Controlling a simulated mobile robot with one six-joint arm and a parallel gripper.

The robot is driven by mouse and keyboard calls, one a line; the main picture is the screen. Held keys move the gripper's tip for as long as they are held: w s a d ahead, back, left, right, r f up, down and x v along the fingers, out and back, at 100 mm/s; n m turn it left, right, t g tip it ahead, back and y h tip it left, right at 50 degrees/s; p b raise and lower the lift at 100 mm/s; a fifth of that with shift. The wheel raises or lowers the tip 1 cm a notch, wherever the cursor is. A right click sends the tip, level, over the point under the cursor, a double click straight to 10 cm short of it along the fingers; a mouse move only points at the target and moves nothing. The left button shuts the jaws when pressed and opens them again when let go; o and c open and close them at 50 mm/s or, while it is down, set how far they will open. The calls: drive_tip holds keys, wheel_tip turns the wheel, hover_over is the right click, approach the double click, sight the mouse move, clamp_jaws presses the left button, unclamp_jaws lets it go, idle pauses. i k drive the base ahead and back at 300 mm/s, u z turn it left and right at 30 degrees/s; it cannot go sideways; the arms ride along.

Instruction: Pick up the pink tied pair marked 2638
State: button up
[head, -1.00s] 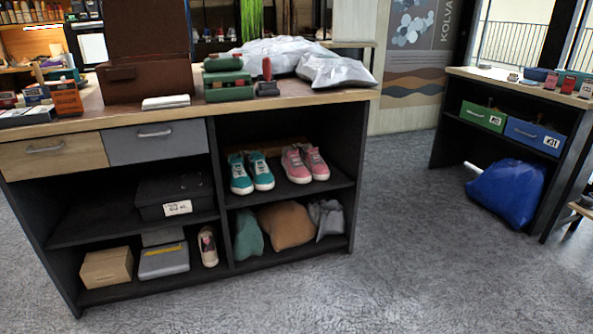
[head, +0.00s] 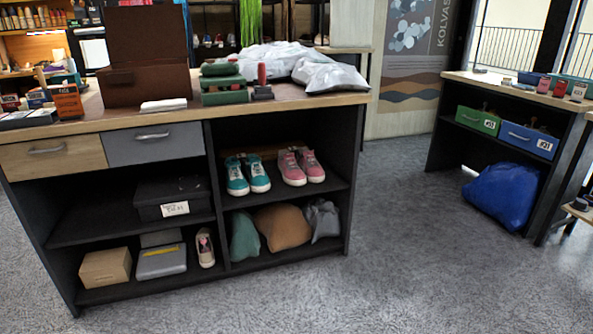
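A pair of pink sneakers (head: 300,167) with white soles stands on the upper right shelf of the dark workbench (head: 206,190). Its toes face out. No number can be read on it at this size, and I cannot tell how it is tied. A teal pair of sneakers (head: 247,174) stands just left of it on the same shelf, close beside it. My gripper is not in view.
Below the pink pair, several cloth bags (head: 283,228) fill the lower shelf. A labelled black box (head: 172,198) sits on the left shelf. A blue bag (head: 503,196) lies under the right table (head: 480,80). The grey floor (head: 400,260) between is clear.

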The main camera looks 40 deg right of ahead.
sight(292, 174)
drive_tip(key=z, duration=0.1)
drive_tip(key=i, duration=0.9)
drive_tip(key=u, duration=0.05)
